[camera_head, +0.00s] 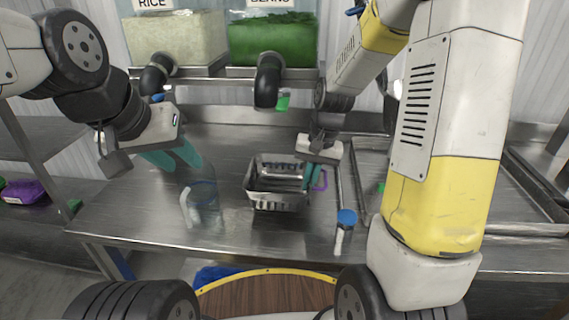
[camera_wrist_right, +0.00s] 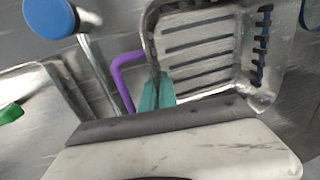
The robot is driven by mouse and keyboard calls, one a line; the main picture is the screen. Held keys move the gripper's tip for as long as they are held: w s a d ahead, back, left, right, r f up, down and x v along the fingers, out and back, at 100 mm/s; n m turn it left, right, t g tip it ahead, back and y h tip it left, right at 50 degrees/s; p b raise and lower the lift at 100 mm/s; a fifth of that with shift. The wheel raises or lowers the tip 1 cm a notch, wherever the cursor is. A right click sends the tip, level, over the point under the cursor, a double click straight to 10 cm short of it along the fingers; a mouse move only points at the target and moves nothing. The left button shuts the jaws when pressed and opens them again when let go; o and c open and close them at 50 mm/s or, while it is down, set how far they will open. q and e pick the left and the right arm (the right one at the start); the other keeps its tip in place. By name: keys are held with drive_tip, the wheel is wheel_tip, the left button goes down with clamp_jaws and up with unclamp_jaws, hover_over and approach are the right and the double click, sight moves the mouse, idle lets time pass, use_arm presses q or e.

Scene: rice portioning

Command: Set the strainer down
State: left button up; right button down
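The strainer (camera_head: 277,203) is a slotted metal basket near the middle of the steel table, roughly upright. A purple handle (camera_head: 321,180) shows at its right side. My right gripper (camera_head: 314,177) is at that side, its teal fingers close together on the basket's wall. In the right wrist view the fingers (camera_wrist_right: 157,94) sit between the purple handle (camera_wrist_right: 124,78) and the basket's slotted floor (camera_wrist_right: 198,50). Whether the basket touches the table cannot be told. My left gripper (camera_head: 174,156) is open and empty, left of the strainer.
A clear vessel (camera_head: 204,207) stands below my left gripper. Rice (camera_head: 176,40) and green-bean (camera_head: 271,42) dispensers stand at the back. A metal tray (camera_head: 352,190) lies at right. The table's front edge is near.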

sight(295, 164)
drive_tip(key=w+a, duration=0.1)
drive_tip(key=w, duration=0.5)
drive_tip(key=w+a+f, duration=0.1)
drive_tip(key=w, duration=0.2)
drive_tip(key=shift+w+a, duration=0.2)
drive_tip(key=shift+a, duration=0.15)
drive_tip(key=shift+w+f, duration=0.1)
drive_tip(key=shift+f, duration=1.65)
drive_tip(key=c, duration=1.7)
unclamp_jaws()
drive_tip(key=shift+f, duration=0.15)
drive_tip(key=r, duration=0.4)
drive_tip(key=d+r, duration=0.1)
drive_tip(key=r, duration=0.3)
drive_tip(key=d+r, duration=0.1)
drive_tip(key=r, duration=0.3)
drive_tip(key=shift+s+r, duration=0.1)
drive_tip(key=shift+s, duration=0.1)
